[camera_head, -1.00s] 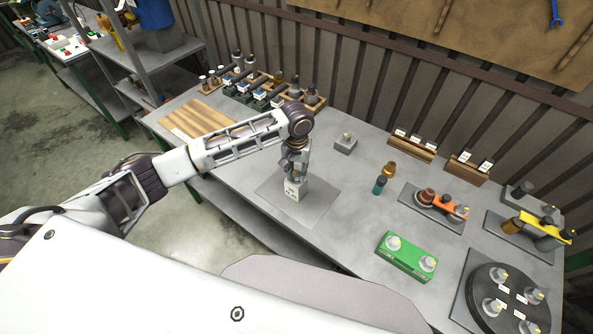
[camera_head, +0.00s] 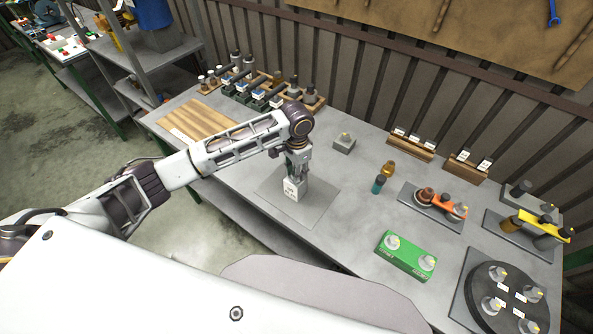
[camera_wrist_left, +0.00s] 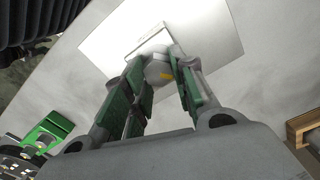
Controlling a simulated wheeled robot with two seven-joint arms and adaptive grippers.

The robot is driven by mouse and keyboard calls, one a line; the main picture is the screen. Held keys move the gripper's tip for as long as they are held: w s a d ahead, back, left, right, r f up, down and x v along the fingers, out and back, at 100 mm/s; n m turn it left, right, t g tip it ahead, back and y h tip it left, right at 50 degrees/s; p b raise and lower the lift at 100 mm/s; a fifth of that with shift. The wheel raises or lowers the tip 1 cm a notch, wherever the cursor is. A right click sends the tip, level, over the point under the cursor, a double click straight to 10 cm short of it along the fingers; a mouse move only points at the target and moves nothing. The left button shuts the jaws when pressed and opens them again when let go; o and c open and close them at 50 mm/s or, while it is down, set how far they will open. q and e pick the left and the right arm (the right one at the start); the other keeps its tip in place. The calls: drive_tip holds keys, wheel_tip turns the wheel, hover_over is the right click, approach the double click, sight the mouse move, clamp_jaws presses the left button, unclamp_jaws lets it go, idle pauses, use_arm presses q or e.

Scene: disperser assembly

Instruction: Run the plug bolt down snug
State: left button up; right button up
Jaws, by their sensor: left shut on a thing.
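A small pale block (camera_head: 291,194) stands on a thin grey plate (camera_head: 322,204) near the middle of the table. My left gripper (camera_head: 297,177) points down right above the block. In the left wrist view its two green-padded fingers (camera_wrist_left: 162,72) are closed around a grey plug bolt (camera_wrist_left: 157,71) with a yellow mark on its head. The pale block shows behind the bolt in that view (camera_wrist_left: 150,40). The fingers hide the bolt in the head view, and how deep it sits cannot be told. My right gripper is not in view.
A small grey block with a bolt (camera_head: 344,145) stands behind. A teal-and-black piece (camera_head: 378,186), a green block (camera_head: 402,262), an orange-armed fixture (camera_head: 446,203) and a round black disc (camera_head: 485,278) lie to the right. Wooden racks (camera_head: 408,147) line the back. Bare table surrounds the plate.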

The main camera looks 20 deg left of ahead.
use_arm(q)
drive_tip(key=m, duration=0.5)
drive_tip(key=shift+s, duration=0.1)
drive_tip(key=shift+s+m, duration=0.1)
drive_tip(key=shift+m, duration=2.4)
drive_tip(key=o, duration=1)
drive_tip(key=shift+d, duration=0.1)
drive_tip(key=shift+r, duration=6)
drive_tip(key=shift+s+f, duration=0.1)
